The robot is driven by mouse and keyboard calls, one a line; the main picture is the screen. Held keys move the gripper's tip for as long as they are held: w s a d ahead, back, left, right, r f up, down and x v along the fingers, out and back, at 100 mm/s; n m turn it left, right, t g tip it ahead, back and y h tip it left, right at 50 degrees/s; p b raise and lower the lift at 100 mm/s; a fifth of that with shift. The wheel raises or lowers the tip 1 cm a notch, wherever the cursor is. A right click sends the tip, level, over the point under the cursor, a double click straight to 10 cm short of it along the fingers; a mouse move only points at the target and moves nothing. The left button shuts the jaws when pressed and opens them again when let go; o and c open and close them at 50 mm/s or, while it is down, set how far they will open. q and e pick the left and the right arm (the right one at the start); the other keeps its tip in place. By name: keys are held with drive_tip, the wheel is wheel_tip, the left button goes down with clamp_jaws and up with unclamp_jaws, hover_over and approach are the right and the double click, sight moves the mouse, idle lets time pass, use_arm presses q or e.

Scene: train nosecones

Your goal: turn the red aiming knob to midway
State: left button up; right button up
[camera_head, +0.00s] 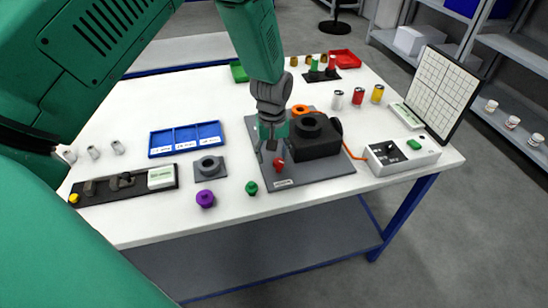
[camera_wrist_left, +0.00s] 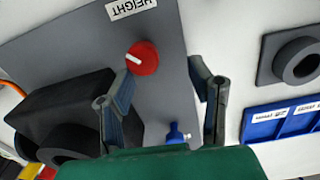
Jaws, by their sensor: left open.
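The red aiming knob (camera_head: 279,163) sits on a grey plate (camera_head: 318,178) on the white table. In the left wrist view the round red knob (camera_wrist_left: 142,58) has a white line mark on its face and lies near the left finger's tip. My left gripper (camera_head: 269,150) points down over the plate, close to the knob. In the left wrist view its two fingers (camera_wrist_left: 162,67) are spread apart with nothing held between them. A blue knob (camera_wrist_left: 176,133) on the plate shows between the fingers, nearer the palm. My right gripper is not in view.
A black block device (camera_head: 316,143) stands on the plate beside the gripper. A green knob (camera_head: 251,187) and a purple knob (camera_head: 205,198) stand in front. A blue tray (camera_head: 186,138) and a grey ring block (camera_head: 209,168) lie to the left. A control box (camera_head: 402,155) is at right.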

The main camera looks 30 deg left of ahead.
sight(283, 163)
use_arm(q)
drive_tip(key=shift+d+f, duration=0.1)
drive_tip(key=shift+f, duration=0.45)
drive_tip(key=shift+d+f, duration=0.15)
drive_tip(key=shift+d, duration=0.2)
drive_tip(key=d, duration=0.2)
drive_tip(key=shift+d+r, duration=0.25)
drive_tip(key=shift+d, duration=0.15)
drive_tip(key=shift+c, duration=0.3)
drive_tip(key=shift+a, duration=0.15)
drive_tip(key=c, duration=0.6)
drive_tip(key=shift+s+a+f, duration=0.1)
drive_tip(key=shift+a, duration=0.8)
clamp_jaws()
drive_tip(key=shift+a+f, duration=0.1)
drive_tip(key=shift+a, duration=0.1)
drive_tip(key=shift+w+d+f, duration=0.1)
drive_tip(key=shift+w+d, duration=0.05)
drive_tip(key=shift+w, duration=0.05)
drive_tip(key=shift+d, duration=0.3)
drive_tip(key=shift+s+a, duration=0.1)
drive_tip(key=shift+a, duration=0.05)
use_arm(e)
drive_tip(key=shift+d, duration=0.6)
